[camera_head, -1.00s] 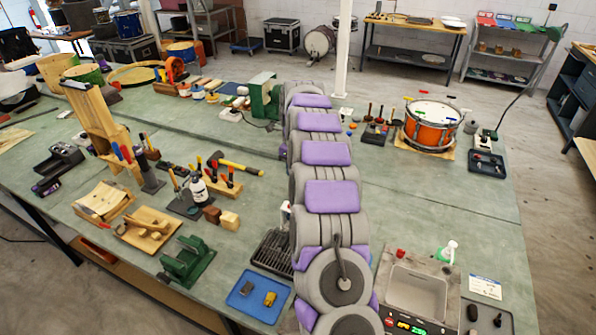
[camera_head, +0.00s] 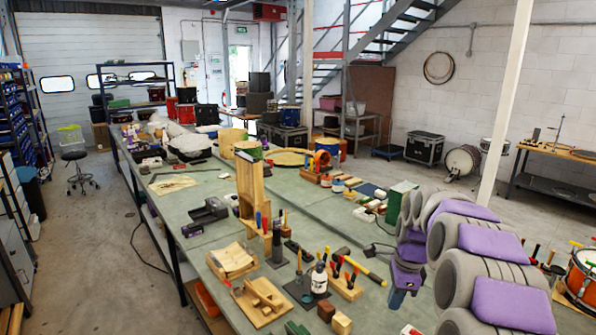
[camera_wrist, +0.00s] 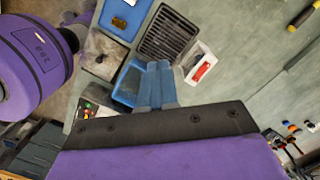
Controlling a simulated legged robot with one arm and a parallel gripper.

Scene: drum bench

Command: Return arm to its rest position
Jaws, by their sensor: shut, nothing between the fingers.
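My arm rises at the right of the head view, in grey and purple segments, and folds over with its end hanging down above the bench. My gripper (camera_head: 397,298) points down there, near the yellow-handled hammer (camera_head: 358,267). In the wrist view my gripper's blue fingers (camera_wrist: 157,66) are together with nothing between them. They stand in front of a blue bin (camera_wrist: 130,82) and a white box with a red item (camera_wrist: 201,66). I cannot tell the exact height above the bench.
An orange drum (camera_head: 582,275) stands right of my arm. The wrist view shows a black grate (camera_wrist: 168,35) and a blue tray (camera_wrist: 122,20).

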